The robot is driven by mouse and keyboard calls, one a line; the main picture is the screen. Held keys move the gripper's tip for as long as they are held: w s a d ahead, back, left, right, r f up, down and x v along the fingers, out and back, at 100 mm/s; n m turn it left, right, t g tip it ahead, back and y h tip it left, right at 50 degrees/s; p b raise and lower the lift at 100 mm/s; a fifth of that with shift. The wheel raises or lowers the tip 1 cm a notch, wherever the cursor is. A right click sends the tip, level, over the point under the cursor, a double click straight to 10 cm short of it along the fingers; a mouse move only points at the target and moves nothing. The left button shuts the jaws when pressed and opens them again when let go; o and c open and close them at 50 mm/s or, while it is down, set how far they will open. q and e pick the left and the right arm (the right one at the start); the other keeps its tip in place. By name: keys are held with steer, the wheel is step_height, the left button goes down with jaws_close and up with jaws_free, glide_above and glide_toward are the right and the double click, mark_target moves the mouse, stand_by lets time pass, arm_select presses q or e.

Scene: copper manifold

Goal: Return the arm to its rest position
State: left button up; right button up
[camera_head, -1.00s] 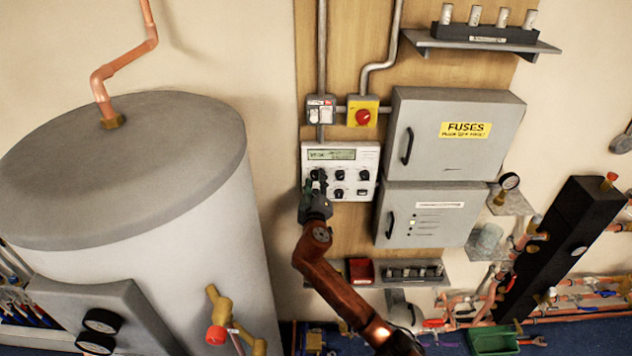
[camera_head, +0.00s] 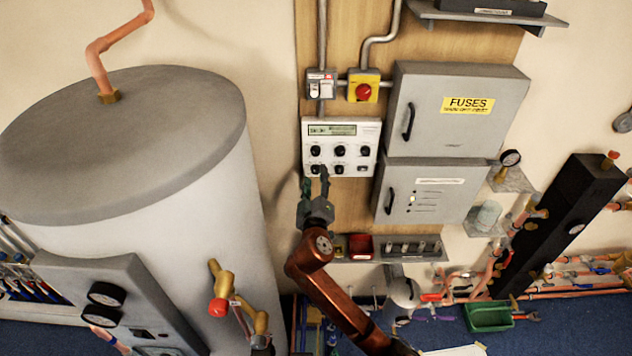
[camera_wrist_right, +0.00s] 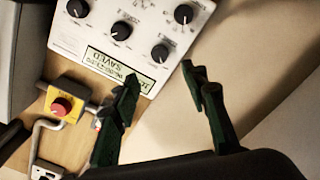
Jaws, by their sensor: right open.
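My right arm (camera_head: 325,290) is copper-coloured and reaches up from the bottom of the head view. My right gripper (camera_head: 315,184) is open and empty, just below the white control panel (camera_head: 369,139) with its black knobs and small display. In the right wrist view the two dark green fingers (camera_wrist_right: 160,95) stand apart with nothing between them. The panel (camera_wrist_right: 146,40) lies beyond the fingertips there, and its display (camera_wrist_right: 118,68) seems to read "SAVED". My left gripper is not in view.
A large grey tank (camera_head: 130,150) stands left of the arm. Grey fuse cabinets (camera_head: 450,135) are to the right. A shelf (camera_head: 405,255) with a red box (camera_head: 360,247) sits close beside the arm. A red knob on a yellow box (camera_head: 363,91) is above the panel.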

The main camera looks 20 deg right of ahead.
steer(key=shift+s+a, duration=0.2)
steer(key=shift+s, duration=0.45)
steer(key=s+d+f+n+g+y+b, duration=0.1)
steer(key=s+d+f+g+b, duration=0.2)
steer(key=f, duration=2)
steer(key=s+d+f+g+y, duration=0.2)
steer(key=d+f+g, duration=0.15)
steer(key=f, duration=1.95)
steer(key=s+d+f+m+g+y+b, duration=0.1)
steer(key=s+d+f+g, duration=0.1)
steer(key=s+f, duration=0.85)
steer(key=s+d+f+g+b, duration=0.1)
steer(key=s+f+g, duration=0.2)
steer(key=s+f, duration=0.8)
steer(key=s+d+f+m+g, duration=0.1)
steer(key=s+f, duration=0.6)
steer(key=s, duration=0.6)
steer(key=s+d+f+m+g+b, duration=0.1)
steer(key=s+d+f+m+g, duration=0.1)
steer(key=s+f, duration=0.6)
steer(key=s+d+f+m+g+b, duration=0.1)
steer(key=s+f, duration=0.6)
steer(key=s, duration=1)
steer(key=shift+s+d+f+m+g+y, duration=0.3)
steer(key=shift+s+d+g+y, duration=0.1)
steer(key=shift+g, duration=0.05)
